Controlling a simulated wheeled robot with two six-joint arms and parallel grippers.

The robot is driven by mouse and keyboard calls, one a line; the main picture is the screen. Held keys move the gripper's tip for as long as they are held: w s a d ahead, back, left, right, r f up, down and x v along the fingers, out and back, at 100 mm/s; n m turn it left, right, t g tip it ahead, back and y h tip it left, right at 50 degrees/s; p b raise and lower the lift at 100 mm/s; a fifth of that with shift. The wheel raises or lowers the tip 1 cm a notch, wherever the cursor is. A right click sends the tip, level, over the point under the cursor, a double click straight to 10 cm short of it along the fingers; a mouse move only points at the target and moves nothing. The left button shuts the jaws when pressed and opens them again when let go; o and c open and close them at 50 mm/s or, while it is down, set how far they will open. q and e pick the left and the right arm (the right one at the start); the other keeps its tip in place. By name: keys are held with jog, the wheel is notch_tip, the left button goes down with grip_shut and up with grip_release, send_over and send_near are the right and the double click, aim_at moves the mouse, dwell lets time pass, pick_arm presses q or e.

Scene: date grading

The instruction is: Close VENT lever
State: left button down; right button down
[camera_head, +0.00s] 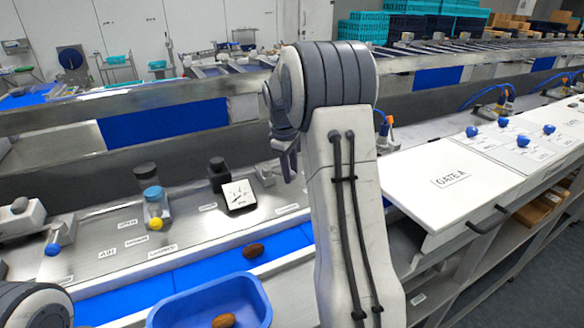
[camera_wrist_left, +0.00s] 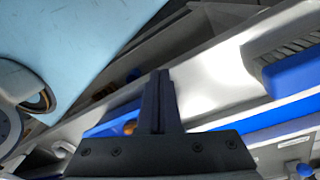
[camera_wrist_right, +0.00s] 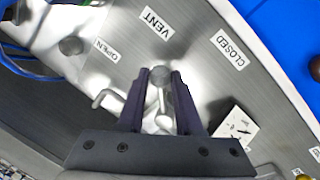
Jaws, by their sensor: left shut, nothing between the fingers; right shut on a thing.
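The VENT lever (camera_wrist_right: 160,98) is a metal rod with a round grey knob, in the right wrist view. My right gripper (camera_wrist_right: 160,74) is shut on the lever, with the knob between its fingertips. The lever points towards the VENT label (camera_wrist_right: 156,24), between the OPEN label (camera_wrist_right: 100,49) and the CLOSED label (camera_wrist_right: 230,48). In the head view my right gripper (camera_head: 286,158) reaches down over the panel, and my arm hides the lever. My left gripper (camera_wrist_left: 158,82) shows in the left wrist view, shut and empty.
A blue tray (camera_head: 180,311) with a date stands at the front, below a blue belt (camera_head: 205,270) with another date. A white GATE A cover (camera_head: 440,205) lies to the right.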

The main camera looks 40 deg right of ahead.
jog(key=a+m, duration=0.1)
jog(key=m, duration=0.1)
jog(key=s+a+m, duration=0.1)
jog(key=m, duration=0.1)
jog(key=shift+a+r+m+g, duration=0.1)
jog(key=shift+a+m+g, duration=0.2)
jog(key=shift+g, duration=0.1)
jog(key=shift+w+a+m+g+p, duration=0.1)
jog(key=shift+a+m+g+p, duration=0.15)
jog(key=shift+a+m, duration=0.7)
jog(key=shift+a+m+g+p, duration=0.15)
jog(key=shift+a+m+p, duration=0.25)
jog(key=shift+m, duration=0.95)
jog(key=c, duration=0.6)
grip_release()
jog(key=shift+a, duration=0.1)
jog(key=shift+r, duration=0.4)
jog(key=r, duration=0.3)
jog(key=a+r+b, duration=0.1)
jog(key=r, duration=0.2)
jog(key=r+b, duration=0.1)
jog(key=r, duration=0.2)
jog(key=shift+w+a+r, duration=0.2)
jog(key=shift+w+a, duration=0.15)
jog(key=shift+a, duration=0.05)
